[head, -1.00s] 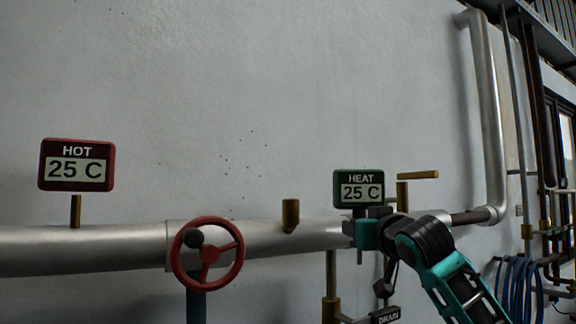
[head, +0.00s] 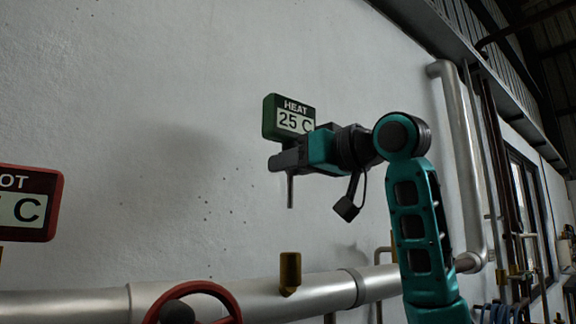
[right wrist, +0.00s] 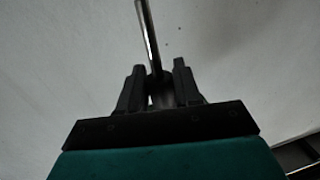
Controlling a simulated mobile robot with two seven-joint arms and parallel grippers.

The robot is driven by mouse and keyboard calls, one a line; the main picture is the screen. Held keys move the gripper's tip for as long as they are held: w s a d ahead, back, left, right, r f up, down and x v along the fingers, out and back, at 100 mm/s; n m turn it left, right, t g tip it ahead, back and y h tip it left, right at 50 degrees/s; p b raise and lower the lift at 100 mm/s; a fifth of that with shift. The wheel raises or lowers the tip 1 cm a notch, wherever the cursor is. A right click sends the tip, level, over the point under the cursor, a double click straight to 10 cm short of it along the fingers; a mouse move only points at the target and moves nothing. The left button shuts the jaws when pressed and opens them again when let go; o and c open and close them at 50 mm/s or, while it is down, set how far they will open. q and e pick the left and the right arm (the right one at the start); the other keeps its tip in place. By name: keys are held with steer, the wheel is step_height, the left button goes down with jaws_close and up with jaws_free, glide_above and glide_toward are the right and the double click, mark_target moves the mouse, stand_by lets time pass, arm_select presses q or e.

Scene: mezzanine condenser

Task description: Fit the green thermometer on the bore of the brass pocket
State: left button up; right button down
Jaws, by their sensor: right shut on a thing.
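The green thermometer (head: 289,115) reads HEAT 25 C and is held upright in the air, its thin metal stem pointing down. My right gripper (head: 278,162) is shut on it just below the display. In the right wrist view the stem (right wrist: 148,35) runs out past the fingers (right wrist: 160,88). The brass pocket (head: 290,272) stands on the silver pipe, below the stem tip and apart from it. Its bore is not visible from this angle. My left gripper is out of view.
The silver pipe (head: 245,302) runs along the wall. A red handwheel (head: 222,297) stands left of the pocket, and a red HOT thermometer (head: 30,205) is at the left edge. The wall area around the held thermometer is free.

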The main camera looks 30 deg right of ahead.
mark_target(292, 199)
steer(key=shift+f+b, duration=0.35)
steer(key=shift+b, duration=0.05)
step_height(292, 199, down, 4)
steer(key=b, duration=0.3)
steer(key=shift+f+b, duration=0.45)
steer(key=shift+f, duration=0.05)
stand_by(0.5)
steer(key=shift+p, duration=0.45)
stand_by(0.8)
steer(key=shift+f+b, duration=1)
steer(key=shift+f, duration=0.3)
steer(key=shift+f+b, duration=1.3)
steer(key=shift+f, duration=0.45)
